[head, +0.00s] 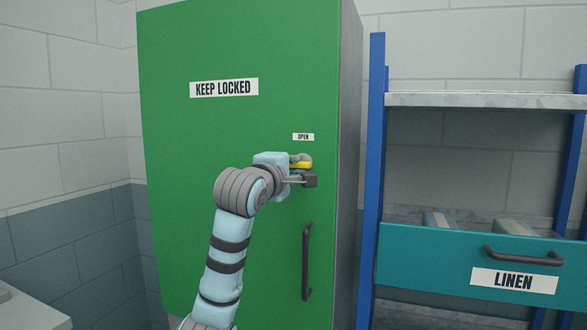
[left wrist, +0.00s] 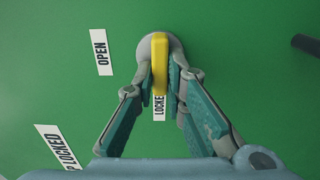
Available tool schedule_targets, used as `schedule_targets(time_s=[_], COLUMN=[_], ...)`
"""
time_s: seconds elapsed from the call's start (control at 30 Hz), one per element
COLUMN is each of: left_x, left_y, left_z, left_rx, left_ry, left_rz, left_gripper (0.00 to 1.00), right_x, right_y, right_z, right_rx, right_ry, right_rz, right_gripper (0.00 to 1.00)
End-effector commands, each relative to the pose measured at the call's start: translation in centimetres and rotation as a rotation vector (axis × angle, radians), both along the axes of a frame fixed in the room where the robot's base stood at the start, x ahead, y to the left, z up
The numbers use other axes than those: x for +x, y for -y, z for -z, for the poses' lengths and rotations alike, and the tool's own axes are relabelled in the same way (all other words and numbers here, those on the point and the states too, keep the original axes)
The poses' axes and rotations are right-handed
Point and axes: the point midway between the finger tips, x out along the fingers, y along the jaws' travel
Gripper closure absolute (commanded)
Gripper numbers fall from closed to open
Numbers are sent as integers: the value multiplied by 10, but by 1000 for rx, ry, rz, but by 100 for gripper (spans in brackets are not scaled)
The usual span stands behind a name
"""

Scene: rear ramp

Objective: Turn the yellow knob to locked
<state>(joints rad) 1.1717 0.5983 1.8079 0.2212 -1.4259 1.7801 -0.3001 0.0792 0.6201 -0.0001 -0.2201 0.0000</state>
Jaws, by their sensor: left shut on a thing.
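The yellow knob (head: 303,165) is on the green cabinet door (head: 200,150), below a small white OPEN label (head: 303,137). In the left wrist view the knob's yellow bar (left wrist: 160,62) stands between the two fingers of my left gripper (left wrist: 162,75), which is shut on it. The bar lies along the line toward the LOCKED label (left wrist: 159,107), partly hidden between the fingers. In that view the OPEN label (left wrist: 101,52) is off to the left side of the bar. In the head view the bar looks roughly horizontal. My right gripper is out of view.
A dark vertical door handle (head: 306,262) is below the knob. A KEEP LOCKED sign (head: 224,88) is higher on the door. A blue-framed shelf (head: 377,150) with a teal LINEN drawer (head: 430,260) stands at the right.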

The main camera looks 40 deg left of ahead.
Motion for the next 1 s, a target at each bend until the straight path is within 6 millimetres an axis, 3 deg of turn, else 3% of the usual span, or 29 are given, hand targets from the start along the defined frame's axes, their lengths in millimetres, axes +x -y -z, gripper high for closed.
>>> schedule_targets(time_s=[0.17,0.2,0.3,0.67,0.77,1.0], left_x=[0,0,0,-4,-20,-82], left_y=[0,0,0,2,7,28], left_z=[0,0,0,0,-1,-1], left_rx=[-1,-1,-1,1,3,5], left_ry=[-1,-1,-1,1,1,3], left_rz=[0,0,0,0,1,0], left_gripper=[100,85,69,68,68,68], right_x=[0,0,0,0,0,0], right_y=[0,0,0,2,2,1], right_z=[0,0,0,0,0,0], right_rx=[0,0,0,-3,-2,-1], right_ry=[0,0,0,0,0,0], right_rz=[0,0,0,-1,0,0], right_gripper=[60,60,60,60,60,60])
